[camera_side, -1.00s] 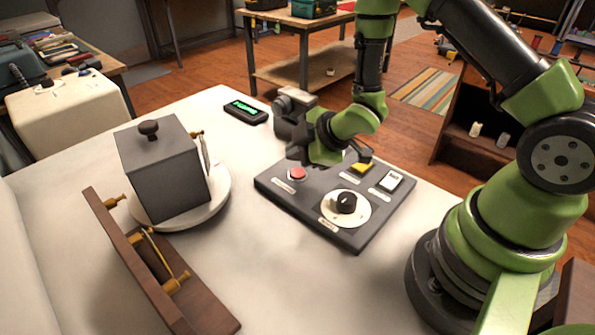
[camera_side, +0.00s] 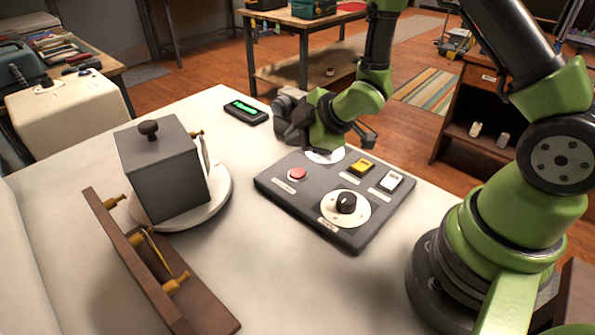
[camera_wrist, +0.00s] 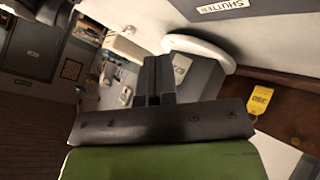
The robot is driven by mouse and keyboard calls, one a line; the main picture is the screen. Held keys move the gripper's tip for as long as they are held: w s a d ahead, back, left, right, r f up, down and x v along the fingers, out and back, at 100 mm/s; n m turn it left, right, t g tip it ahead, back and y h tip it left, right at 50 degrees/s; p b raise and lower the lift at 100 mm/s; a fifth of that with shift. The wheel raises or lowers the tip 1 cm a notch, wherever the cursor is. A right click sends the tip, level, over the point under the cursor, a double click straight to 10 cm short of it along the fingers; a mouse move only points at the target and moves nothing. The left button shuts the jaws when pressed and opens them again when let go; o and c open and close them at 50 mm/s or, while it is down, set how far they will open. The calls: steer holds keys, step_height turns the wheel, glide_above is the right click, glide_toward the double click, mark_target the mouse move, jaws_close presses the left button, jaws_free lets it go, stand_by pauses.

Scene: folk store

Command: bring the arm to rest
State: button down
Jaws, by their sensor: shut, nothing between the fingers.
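My gripper (camera_side: 284,132) is above the far left part of the dark control panel (camera_side: 290,212) in the side view, seen at an angle. In the wrist view its two dark fingers (camera_wrist: 158,78) are together with nothing between them. The panel lies on the pale table and carries a red button (camera_side: 297,174), a yellow switch (camera_side: 361,168), a white switch (camera_side: 391,181) and a black knob (camera_side: 346,203) on a white dial. Another white disc (camera_side: 325,156) on the panel is partly hidden by my gripper.
A grey lidded box (camera_side: 165,175) stands on a round white base (camera_side: 222,190) at left. A wooden stand (camera_side: 205,305) with brass pegs is in front. A small device with a green display (camera_side: 245,111) lies behind. The front middle of the table (camera_side: 290,290) is clear.

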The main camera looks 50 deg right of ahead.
steer(key=s+d+r+m+h, duration=0.1)
steer(key=s+r+m, duration=0.25)
steer(key=r, duration=0.45)
steer(key=s+d+r+m+h, duration=0.1)
steer(key=s+r+m, duration=0.1)
steer(key=r+m, duration=0.4)
steer(key=s+a+r+m+g+y, duration=0.1)
steer(key=s+a+r+m, duration=0.1)
steer(key=s, duration=0.5)
steer(key=s+a+r+m+y, duration=0.1)
steer(key=s+a+r+m, duration=0.1)
steer(key=s+r+m, duration=0.2)
steer(key=s+r, duration=0.1)
steer(key=s, duration=0.2)
steer(key=shift+s+a+r+g, duration=0.2)
steer(key=shift+s+a+g, duration=0.2)
